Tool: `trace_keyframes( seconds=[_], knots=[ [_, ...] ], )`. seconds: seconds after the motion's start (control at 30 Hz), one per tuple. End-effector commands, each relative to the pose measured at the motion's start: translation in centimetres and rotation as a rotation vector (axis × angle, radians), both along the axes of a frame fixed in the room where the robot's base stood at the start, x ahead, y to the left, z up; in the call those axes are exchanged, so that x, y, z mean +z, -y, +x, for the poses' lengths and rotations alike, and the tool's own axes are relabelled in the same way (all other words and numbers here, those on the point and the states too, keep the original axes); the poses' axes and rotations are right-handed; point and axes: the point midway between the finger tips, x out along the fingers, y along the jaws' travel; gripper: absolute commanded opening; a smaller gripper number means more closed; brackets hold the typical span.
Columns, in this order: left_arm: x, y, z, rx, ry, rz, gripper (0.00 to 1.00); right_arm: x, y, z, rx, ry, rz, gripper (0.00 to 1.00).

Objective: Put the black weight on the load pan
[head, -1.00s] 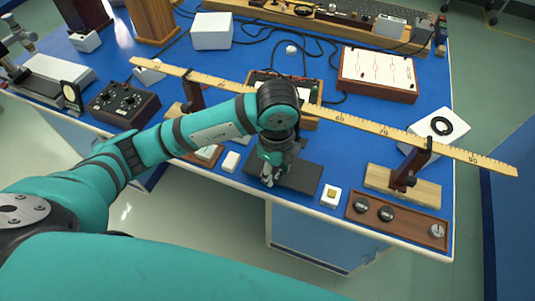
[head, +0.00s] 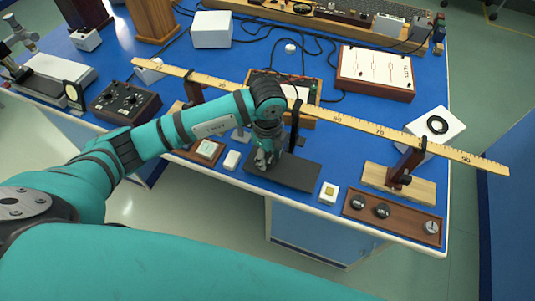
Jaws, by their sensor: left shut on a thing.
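My left gripper (head: 263,162) is in the middle of the bench, low over the left end of a dark grey plate (head: 298,177). It is shut on a small dark thing, likely the black weight, which the fingers mostly hide. A black hanger (head: 295,125) is on the wooden metre rule (head: 345,120), just right of the gripper. The load pan is not clear to me; the arm and hanger cover that area. My right gripper is out of view.
The rule rests on two dark stands, the right one (head: 405,168) on a pale wood base (head: 375,180).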

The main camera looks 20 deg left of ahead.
Motion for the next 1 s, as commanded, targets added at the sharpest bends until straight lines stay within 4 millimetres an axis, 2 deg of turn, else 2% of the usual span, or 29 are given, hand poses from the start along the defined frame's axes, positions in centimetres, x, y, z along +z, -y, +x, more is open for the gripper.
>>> trace_keyframes(
  seconds=[0.07, 0.1, 0.23, 0.47, 0.63, 0.77, 1.0],
  knots=[
    [-0.4, 0.0, 0.0, 0.000, 0.000, 0.000, 0.00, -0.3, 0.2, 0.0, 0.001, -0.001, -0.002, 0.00],
    [-0.2, 0.0, 0.0, 0.000, 0.000, 0.000, 0.42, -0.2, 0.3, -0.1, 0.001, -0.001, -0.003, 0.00],
    [-0.2, 0.0, 0.0, 0.000, 0.000, 0.000, 0.59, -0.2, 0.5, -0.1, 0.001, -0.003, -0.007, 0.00],
    [-0.2, 0.0, 0.0, 0.000, 0.000, 0.000, 0.60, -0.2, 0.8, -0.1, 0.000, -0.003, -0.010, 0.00],
    [0.7, 0.0, 0.1, 0.000, 0.002, 0.000, 0.60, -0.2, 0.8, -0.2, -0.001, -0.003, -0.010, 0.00],
    [2.8, 0.0, 0.1, -0.002, 0.006, -0.001, 0.60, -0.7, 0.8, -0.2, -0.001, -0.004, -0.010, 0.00],
    [8.1, 0.1, 0.1, -0.002, 0.006, -0.001, 0.60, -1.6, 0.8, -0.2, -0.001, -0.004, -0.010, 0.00]
  ],
)
